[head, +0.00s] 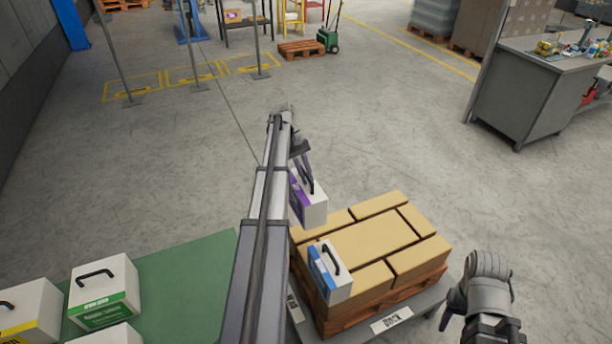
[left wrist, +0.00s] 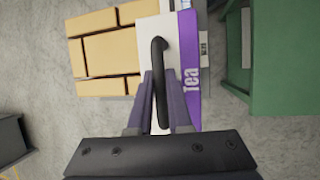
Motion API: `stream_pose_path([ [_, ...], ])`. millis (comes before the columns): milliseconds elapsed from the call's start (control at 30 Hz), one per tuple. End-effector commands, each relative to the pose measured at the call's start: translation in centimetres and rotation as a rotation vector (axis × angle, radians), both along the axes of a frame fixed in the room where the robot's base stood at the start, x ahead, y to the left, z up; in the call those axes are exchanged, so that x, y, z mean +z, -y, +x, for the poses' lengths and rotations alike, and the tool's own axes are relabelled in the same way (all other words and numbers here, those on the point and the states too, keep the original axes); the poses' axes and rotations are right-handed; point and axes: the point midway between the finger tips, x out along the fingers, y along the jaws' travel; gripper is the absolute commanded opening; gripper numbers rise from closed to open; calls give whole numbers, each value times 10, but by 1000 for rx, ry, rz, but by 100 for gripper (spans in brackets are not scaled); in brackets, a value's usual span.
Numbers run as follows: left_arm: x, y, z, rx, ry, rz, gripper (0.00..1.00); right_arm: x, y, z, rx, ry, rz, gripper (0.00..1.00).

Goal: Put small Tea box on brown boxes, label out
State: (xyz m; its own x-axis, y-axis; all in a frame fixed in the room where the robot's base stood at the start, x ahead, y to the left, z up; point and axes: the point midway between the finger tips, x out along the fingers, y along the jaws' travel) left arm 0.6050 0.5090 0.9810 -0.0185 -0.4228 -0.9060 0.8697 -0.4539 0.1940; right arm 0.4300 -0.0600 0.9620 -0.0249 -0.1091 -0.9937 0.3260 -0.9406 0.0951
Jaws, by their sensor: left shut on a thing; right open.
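The small Tea box (head: 313,208) is white with a purple label and a black top handle; in the left wrist view its purple label (left wrist: 189,75) reads "Tea". My left gripper (head: 306,180) is shut on the handle, and its fingers (left wrist: 160,88) straddle it. The box is upright at the back left corner of the brown boxes (head: 365,238); I cannot tell whether it touches them. The purple label faces left in the head view. My right gripper (head: 478,325) is open and empty, right of the stack.
A white box with a blue label (head: 335,285) stands on the front left of the brown boxes. The stack rests on a wooden pallet (head: 345,322) on a grey base marked "Dock". A green table (head: 185,280) at left holds other handled white boxes (head: 108,275).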

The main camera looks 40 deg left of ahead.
Motion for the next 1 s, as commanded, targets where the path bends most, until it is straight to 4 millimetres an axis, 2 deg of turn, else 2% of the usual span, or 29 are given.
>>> stream_pose_path([
  [467,-6,0,0,0,0,-1,0,-6,0,0,0,0,0,50],
  [1000,-42,0,0,0,0,-1,0,-42,0,0,0,0,0,50],
])
